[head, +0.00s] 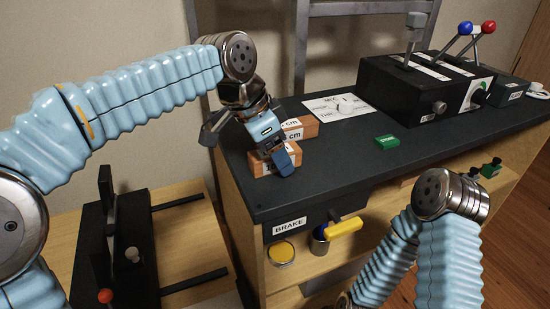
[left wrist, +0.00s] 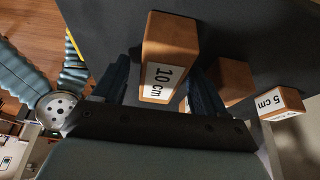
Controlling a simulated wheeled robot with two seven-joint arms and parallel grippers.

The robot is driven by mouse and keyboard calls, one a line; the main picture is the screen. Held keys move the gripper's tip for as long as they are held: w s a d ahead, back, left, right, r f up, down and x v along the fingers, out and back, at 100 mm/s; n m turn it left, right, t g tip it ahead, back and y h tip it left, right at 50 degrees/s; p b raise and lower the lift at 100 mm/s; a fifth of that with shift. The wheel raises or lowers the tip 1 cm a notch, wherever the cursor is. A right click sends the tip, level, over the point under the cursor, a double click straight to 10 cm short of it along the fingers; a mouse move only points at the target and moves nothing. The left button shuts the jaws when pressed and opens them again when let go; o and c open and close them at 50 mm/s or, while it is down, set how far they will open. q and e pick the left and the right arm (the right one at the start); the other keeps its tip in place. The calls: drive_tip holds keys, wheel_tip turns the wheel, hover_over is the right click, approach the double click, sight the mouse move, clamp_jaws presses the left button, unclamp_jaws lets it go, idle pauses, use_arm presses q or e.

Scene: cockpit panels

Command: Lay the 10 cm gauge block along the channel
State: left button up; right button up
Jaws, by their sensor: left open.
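The 10 cm gauge block (left wrist: 172,38) is an orange-brown bar with a white "10 cm" label. In the left wrist view it lies between the two dark fingers of my left gripper (left wrist: 162,82), which is open around it. In the head view, the left gripper (head: 279,160) points down over the front block (head: 261,160) on the dark bench top, partly covering it. A black fixture (head: 133,245) with a long upright body stands on the wooden table at left; I cannot tell whether it holds the channel. My right gripper is out of view.
A second block (left wrist: 236,80) and a 5 cm block (left wrist: 287,101) lie close beside the left gripper. The front middle of the bench top is clear.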

use_arm(q)
drive_tip(key=shift+f, duration=0.2)
idle(0.3)
drive_tip(key=c, duration=1.2)
drive_tip(key=shift+r, duration=0.15)
